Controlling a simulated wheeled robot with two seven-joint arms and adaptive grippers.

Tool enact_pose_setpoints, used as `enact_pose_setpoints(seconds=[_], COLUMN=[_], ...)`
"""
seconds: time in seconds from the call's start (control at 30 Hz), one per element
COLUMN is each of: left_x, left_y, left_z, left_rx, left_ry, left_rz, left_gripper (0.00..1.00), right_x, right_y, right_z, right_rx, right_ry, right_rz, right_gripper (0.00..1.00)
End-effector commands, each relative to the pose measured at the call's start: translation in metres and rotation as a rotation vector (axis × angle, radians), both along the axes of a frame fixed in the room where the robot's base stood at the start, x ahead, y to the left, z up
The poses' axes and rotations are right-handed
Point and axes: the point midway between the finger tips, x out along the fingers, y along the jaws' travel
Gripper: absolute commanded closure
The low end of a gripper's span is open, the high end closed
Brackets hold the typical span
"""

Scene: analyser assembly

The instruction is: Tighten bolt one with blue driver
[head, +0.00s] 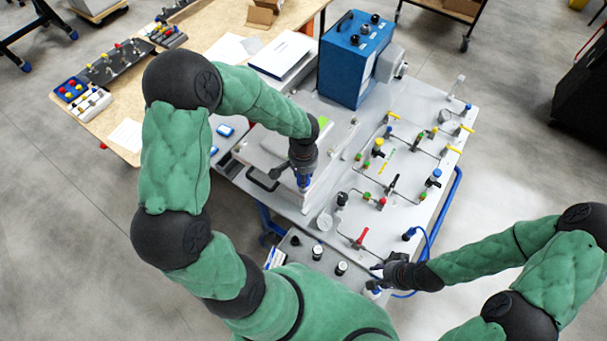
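My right gripper (379,274) is low over the front edge of the grey panel table, seen from above. A small blue part (373,286) shows just below its fingers. A blue cable (428,243) loops close by my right wrist. I cannot tell whether the blue part is the driver or whether the fingers are shut on it. My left gripper (303,179) points down over the white lidded case with a black handle. Something blue shows between its fingertips; its state is unclear. I cannot make out bolt one.
The grey panel (410,215) carries several fittings with coloured handles and a red-handled valve (361,237). A blue box unit (353,58) stands at the back. Black cylinders stand at the front. A wooden table (120,110) with parts is at back left.

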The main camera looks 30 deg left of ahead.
Motion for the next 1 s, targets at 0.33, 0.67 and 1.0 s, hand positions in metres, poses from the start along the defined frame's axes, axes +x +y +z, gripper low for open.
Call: enact_pose_setpoints(seconds=[0.33, 0.67, 1.0], left_x=[0.0, 0.0, 0.0], left_y=[0.0, 0.0, 0.0], left_z=[0.002, 0.003, 0.003], left_rx=[-0.001, -0.001, -0.001], left_ry=[0.0, 0.001, 0.001], left_rz=[-0.135, -0.56, -1.016], left_gripper=[1.0, 1.0, 1.0], right_x=[0.0, 0.0, 0.0], right_y=[0.0, 0.0, 0.0], right_z=[0.008, 0.03, 0.056], right_rx=[0.0, 0.0, 0.0], right_ry=[0.0, 0.0, 0.0], right_rz=[0.0, 0.0, 0.0], right_gripper=[0.6, 0.6, 0.6])
